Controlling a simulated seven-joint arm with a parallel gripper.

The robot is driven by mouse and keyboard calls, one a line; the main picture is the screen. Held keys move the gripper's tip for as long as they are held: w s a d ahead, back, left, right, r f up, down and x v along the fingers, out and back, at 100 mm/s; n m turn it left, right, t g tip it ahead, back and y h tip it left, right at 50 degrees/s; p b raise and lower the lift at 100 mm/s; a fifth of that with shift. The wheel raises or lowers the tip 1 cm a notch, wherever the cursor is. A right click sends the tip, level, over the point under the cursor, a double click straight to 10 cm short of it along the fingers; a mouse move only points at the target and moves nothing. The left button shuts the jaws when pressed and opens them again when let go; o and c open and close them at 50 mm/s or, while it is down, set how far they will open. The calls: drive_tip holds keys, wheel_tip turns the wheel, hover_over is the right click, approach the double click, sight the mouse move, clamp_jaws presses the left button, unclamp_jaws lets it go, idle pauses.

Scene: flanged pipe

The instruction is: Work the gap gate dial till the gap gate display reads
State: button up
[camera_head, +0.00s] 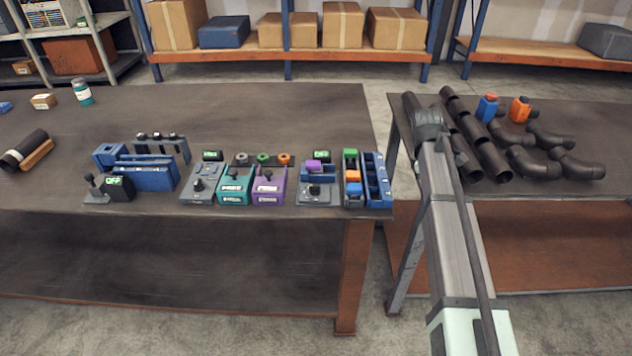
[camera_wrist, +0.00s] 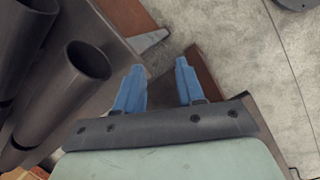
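Two grey panels with dark knobs stand near the front edge of the left table in the head view. One, left of centre, has a dial (camera_head: 198,185) and a small green-lit display (camera_head: 212,155) at its back. The other has a dial (camera_head: 314,190) and a similar display (camera_head: 321,156). The readings and labels are too small to tell, so I cannot tell which is the gap gate. My gripper (camera_wrist: 158,66) is open and empty in the wrist view, its blue fingers apart beside the right table's edge. It is well right of both dials, and its fingers are hidden in the head view.
A blue fixture (camera_head: 150,172) with a lever and an "OFF" display (camera_head: 118,185) stands left. Teal (camera_head: 235,187) and purple (camera_head: 269,187) boxes sit between the grey panels. Blue bins (camera_head: 376,180) are at the right end. Dark pipes (camera_head: 490,150) lie on the right table.

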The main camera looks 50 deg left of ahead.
drive_tip(key=s+a+r+n+y, duration=0.1)
drive_tip(key=s+a+r, duration=0.2)
drive_tip(key=s+a, duration=0.25)
drive_tip(key=s+a+r+n, duration=0.2)
drive_tip(key=s+a+r, duration=0.15)
drive_tip(key=a, duration=0.35)
wheel_tip(320, 180, up, 6)
drive_tip(key=n+g+y, duration=0.1)
drive_tip(key=n+g, duration=0.1)
drive_tip(key=n, duration=0.1)
hover_over(315, 185)
wheel_tip(315, 185, down, 13)
drive_tip(key=shift+r, duration=0.1)
clamp_jaws()
